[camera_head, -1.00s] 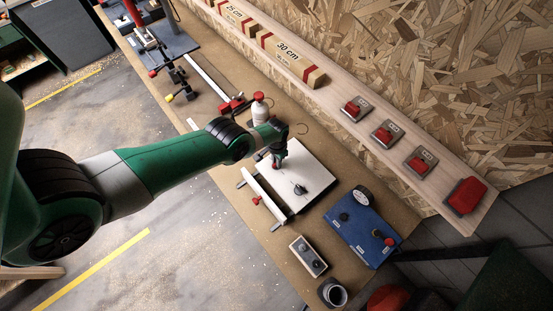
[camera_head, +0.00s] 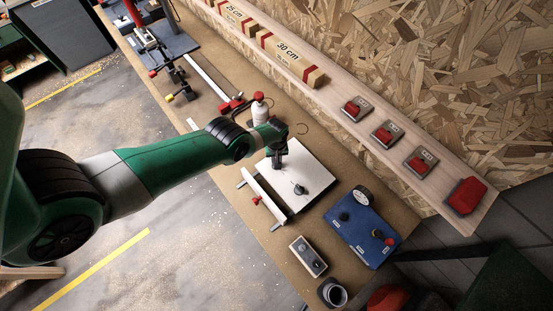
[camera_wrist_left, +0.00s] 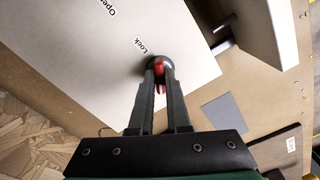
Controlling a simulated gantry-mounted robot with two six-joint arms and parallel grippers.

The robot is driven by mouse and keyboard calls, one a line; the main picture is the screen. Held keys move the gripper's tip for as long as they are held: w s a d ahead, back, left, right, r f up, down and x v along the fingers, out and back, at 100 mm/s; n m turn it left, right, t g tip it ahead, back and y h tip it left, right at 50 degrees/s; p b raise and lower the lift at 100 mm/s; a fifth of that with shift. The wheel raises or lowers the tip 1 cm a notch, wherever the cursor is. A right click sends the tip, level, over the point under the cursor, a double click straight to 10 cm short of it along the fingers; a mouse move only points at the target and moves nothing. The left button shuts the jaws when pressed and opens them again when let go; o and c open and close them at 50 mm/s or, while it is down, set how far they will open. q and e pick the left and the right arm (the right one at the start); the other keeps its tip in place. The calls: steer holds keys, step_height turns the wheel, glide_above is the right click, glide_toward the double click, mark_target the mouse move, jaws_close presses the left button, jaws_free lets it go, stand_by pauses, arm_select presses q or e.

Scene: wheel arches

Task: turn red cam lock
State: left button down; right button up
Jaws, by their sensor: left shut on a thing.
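A white panel (camera_head: 310,172) lies on the workbench and also fills the upper left of the left wrist view (camera_wrist_left: 70,50). The red cam lock (camera_wrist_left: 160,67) sits on a dark round base near one panel edge, beside a "Lock" label (camera_wrist_left: 140,46). An "Open" label (camera_wrist_left: 105,8) is farther off. My left gripper (camera_head: 279,163) points down over the panel. In the left wrist view its fingers (camera_wrist_left: 159,75) are closed on either side of the red cam lock. In the head view the gripper hides the cam lock. My right gripper is not in view.
A black knob (camera_head: 300,189) is on the same panel. A white bar with a red clamp (camera_head: 257,199) lies along its front side. A blue box (camera_head: 361,229), a grey switch box (camera_head: 308,256) and a white bottle (camera_head: 260,108) stand nearby.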

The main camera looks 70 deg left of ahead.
arm_select(q)
steer(key=n, duration=0.5)
stand_by(0.5)
steer(key=c, duration=0.9)
jaws_free()
